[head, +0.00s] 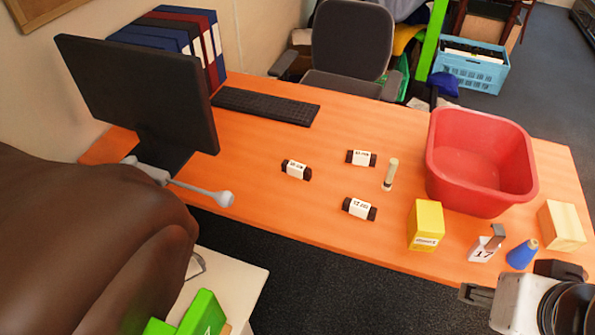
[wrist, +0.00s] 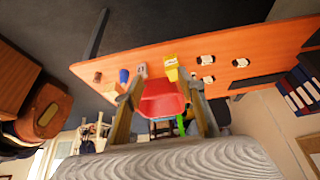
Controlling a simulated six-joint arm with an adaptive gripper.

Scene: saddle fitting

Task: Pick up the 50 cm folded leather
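Three dark folded leather rolls with white paper bands lie apart on the orange desk: one nearer the monitor (head: 296,169), one farther back (head: 361,158) and one nearer the front edge (head: 360,208). The print on their bands is too small to read surely, so I cannot tell which is 50 cm. In the wrist view they are small pale-banded shapes, one of them at the right (wrist: 240,62). My gripper (wrist: 164,84) is open and empty, its two fingers apart, high and away from the rolls. In the head view only part of my arm shows, at the lower right.
A red tub (head: 480,165), yellow box (head: 426,225), pale stick (head: 390,174), number card with clip (head: 486,245), blue cone (head: 522,254) and wooden block (head: 562,226) stand to the right. A monitor (head: 140,95) and keyboard (head: 266,106) are left. A brown saddle (head: 100,240) fills the lower left.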

